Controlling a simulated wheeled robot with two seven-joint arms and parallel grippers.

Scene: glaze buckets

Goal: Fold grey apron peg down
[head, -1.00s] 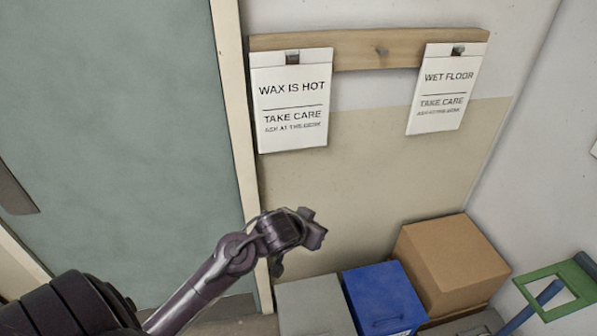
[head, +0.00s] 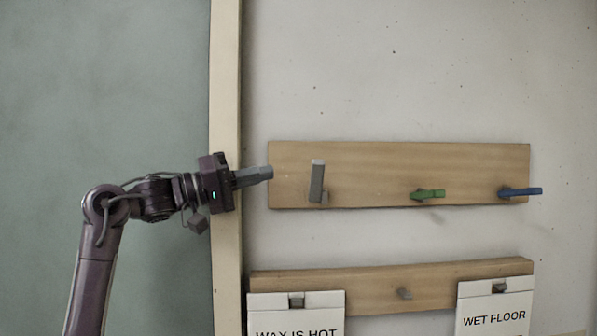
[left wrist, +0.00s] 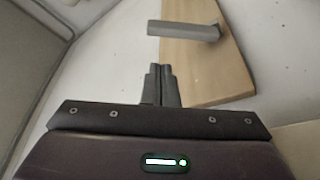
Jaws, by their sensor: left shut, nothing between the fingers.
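The grey peg (head: 317,181) stands upright at the left end of the upper wooden board (head: 370,170). In the left wrist view, the grey peg (left wrist: 184,30) shows just beyond my fingertips. My left gripper (head: 270,173) is shut and empty. It points right, with its tips at the board's left edge, a short way left of the peg and apart from it in the head view. The shut fingers also show in the left wrist view (left wrist: 160,68). My right gripper is out of view.
A green peg (head: 428,194) and a blue peg (head: 521,191) stick out level on the same board. Below, a second wooden rail (head: 375,276) holds a wax sign (head: 295,318) and a wet-floor sign (head: 495,310). A door frame (head: 226,80) stands left.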

